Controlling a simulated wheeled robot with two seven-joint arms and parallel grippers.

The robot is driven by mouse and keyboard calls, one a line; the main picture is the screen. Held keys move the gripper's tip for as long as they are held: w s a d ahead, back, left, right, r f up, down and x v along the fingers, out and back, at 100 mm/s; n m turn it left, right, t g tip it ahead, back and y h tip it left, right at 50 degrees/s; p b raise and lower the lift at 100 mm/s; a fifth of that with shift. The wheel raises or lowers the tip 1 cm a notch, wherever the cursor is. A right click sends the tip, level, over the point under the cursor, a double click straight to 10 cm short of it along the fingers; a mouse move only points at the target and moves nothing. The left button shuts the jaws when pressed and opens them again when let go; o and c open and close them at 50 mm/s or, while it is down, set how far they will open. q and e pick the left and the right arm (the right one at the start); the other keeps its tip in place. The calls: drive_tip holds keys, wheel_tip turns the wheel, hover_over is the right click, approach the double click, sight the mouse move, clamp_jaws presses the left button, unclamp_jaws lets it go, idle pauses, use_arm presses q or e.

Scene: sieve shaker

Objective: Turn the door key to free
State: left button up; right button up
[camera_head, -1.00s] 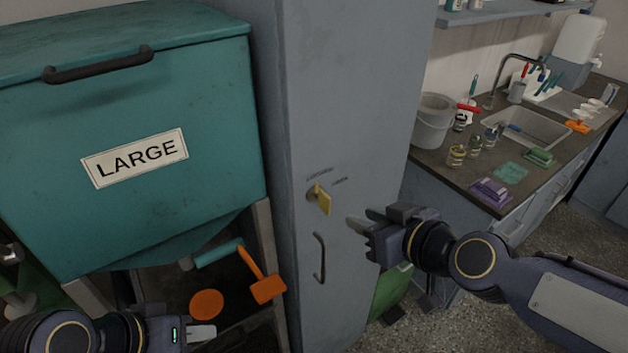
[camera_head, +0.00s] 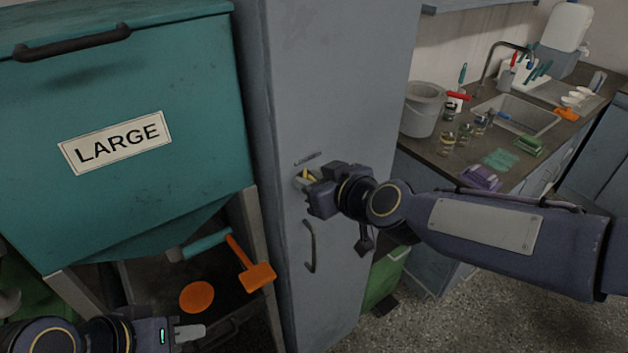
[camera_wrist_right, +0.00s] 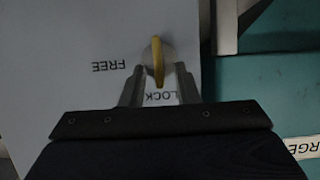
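The yellow door key (camera_head: 306,175) sits in the lock on the tall grey cabinet door (camera_head: 335,90). In the right wrist view the key (camera_wrist_right: 157,60) has its long side upright in the picture, and its lower end is close to the word LOCK (camera_wrist_right: 160,98). The word FREE (camera_wrist_right: 108,66) is to its left; both words appear upside down. My right gripper (camera_wrist_right: 159,70) is open, with one fingertip on each side of the key and small gaps visible. In the head view my right gripper (camera_head: 308,183) partly hides the key. My left gripper (camera_head: 190,332) is low at the left, away from the key.
A dark door handle (camera_head: 310,246) is below the lock. A counter with a sink (camera_head: 520,118) is at the right.

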drive_tip(key=shift+c, duration=0.5)
clamp_jaws()
drive_tip(key=shift+d+f+b, duration=0.1)
drive_tip(key=shift+f+b, duration=0.05)
drive_tip(key=shift+b, duration=0.6)
drive_tip(key=shift+w+d+f+m+g+y+b, duration=0.25)
drive_tip(key=shift+m+y+b, duration=0.95)
drive_tip(key=shift+m+b, duration=2.05)
drive_tip(key=shift+w+d+f+m+g+y+b, duration=0.25)
drive_tip(key=shift+m+y+b, duration=1)
drive_tip(key=shift+b, duration=3.9)
drive_tip(key=shift+w+d+f+m+g+y+b, duration=0.1)
drive_tip(key=shift+d+f+m+g+y+b, duration=0.25)
drive_tip(key=shift+m+y+b, duration=1.85)
drive_tip(key=h+b, duration=0.2)
drive_tip(key=b, duration=0.2)
drive_tip(key=shift+a, duration=0.1)
